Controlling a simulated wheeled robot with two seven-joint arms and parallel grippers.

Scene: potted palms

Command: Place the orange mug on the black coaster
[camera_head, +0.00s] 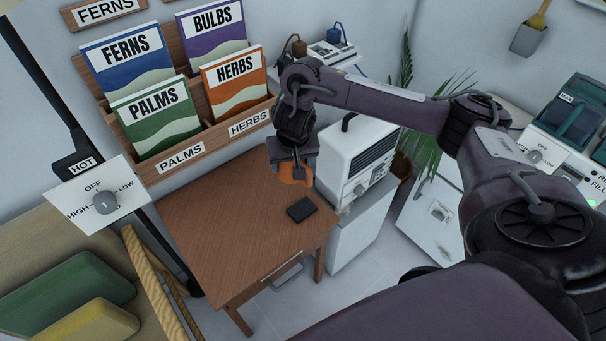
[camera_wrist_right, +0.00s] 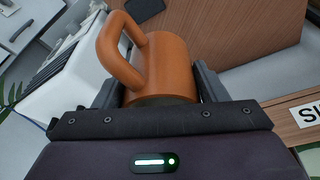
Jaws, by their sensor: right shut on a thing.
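The orange mug (camera_head: 287,172) is between the fingers of my right gripper (camera_head: 295,168), over the far right part of the brown wooden table. In the right wrist view the mug (camera_wrist_right: 172,68) fills the space between both fingers, its handle towards the upper left. My right gripper is shut on it. The black coaster (camera_head: 301,209) lies flat and bare on the table, nearer the head camera than the mug and apart from it. A dark corner at the top of the wrist view looks like the coaster (camera_wrist_right: 146,7). My left gripper is out of view.
The wooden table (camera_head: 225,225) is otherwise clear. A wooden rack (camera_head: 190,146) with several seed packets is on the wall behind it. A white appliance (camera_head: 355,160) stands close on the table's right. A lidless-looking shelf with green and yellow cushion-like things (camera_head: 75,295) is at lower left.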

